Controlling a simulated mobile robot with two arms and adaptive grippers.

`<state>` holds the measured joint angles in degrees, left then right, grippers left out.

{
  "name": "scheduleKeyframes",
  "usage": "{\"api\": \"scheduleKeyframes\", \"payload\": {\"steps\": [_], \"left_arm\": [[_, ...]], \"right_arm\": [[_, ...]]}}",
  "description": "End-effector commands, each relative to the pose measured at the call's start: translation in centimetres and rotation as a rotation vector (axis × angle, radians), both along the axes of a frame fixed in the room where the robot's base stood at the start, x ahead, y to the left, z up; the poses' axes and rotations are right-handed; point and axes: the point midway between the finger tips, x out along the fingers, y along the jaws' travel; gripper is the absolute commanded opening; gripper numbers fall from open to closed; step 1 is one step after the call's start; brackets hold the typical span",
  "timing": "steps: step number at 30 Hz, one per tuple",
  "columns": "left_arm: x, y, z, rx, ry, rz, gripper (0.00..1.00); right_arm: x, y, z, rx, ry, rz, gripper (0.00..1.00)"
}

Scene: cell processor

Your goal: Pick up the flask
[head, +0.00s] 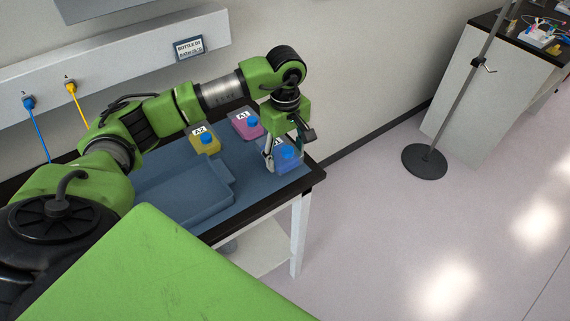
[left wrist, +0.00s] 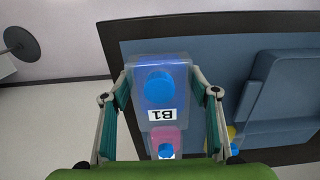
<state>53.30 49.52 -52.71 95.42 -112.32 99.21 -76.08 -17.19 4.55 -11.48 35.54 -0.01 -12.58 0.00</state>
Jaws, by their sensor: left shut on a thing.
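A clear flask with blue contents, a blue cap and a label reading B1 in the left wrist view (left wrist: 173,93) is between the fingers of my left gripper (left wrist: 161,95). The gripper is shut on its sides. In the head view the flask (head: 289,158) is at the right end of the table, with my left gripper (head: 284,148) over it and partly hiding it. I cannot tell whether the flask touches the mat. A pink flask marked A1 (head: 246,124) and a yellow flask marked A2 (head: 205,139) stand to its left. My right gripper is not in view.
A blue-grey tray (head: 187,205) fills the table's middle, and the black table edge (head: 262,207) runs along the front. A pole on a round black base (head: 425,161) stands on the floor at right. A cabinet (head: 485,92) is at the far right.

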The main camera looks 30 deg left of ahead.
Motion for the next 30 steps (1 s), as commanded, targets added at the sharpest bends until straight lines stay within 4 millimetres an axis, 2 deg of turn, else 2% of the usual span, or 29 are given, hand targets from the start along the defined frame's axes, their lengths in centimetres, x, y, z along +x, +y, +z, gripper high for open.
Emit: {"api": "scheduleKeyframes", "payload": {"steps": [1, 8, 12, 18, 24, 30], "left_arm": [[-0.7, -0.1, 0.6, 0.001, -0.006, -0.002, 0.33], [-5.3, -0.9, 5.9, 0.003, -0.009, -0.005, 0.33], [-8.5, -1.5, 7.1, 0.001, -0.005, -0.004, 0.33], [-11.9, -2.1, 8.7, 0.003, -0.002, -0.002, 0.33], [-13.5, -2.4, 9.7, 0.001, -0.001, 0.001, 0.33], [-13.8, -2.5, 9.8, 0.000, 0.000, 0.000, 0.33]], "right_arm": [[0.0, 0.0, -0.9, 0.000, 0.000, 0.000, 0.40], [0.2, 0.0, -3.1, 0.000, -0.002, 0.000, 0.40], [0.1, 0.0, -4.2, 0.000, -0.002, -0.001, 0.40], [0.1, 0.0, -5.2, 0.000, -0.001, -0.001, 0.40], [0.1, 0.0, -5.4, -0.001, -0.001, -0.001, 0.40], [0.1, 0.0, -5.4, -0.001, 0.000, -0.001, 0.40]]}}
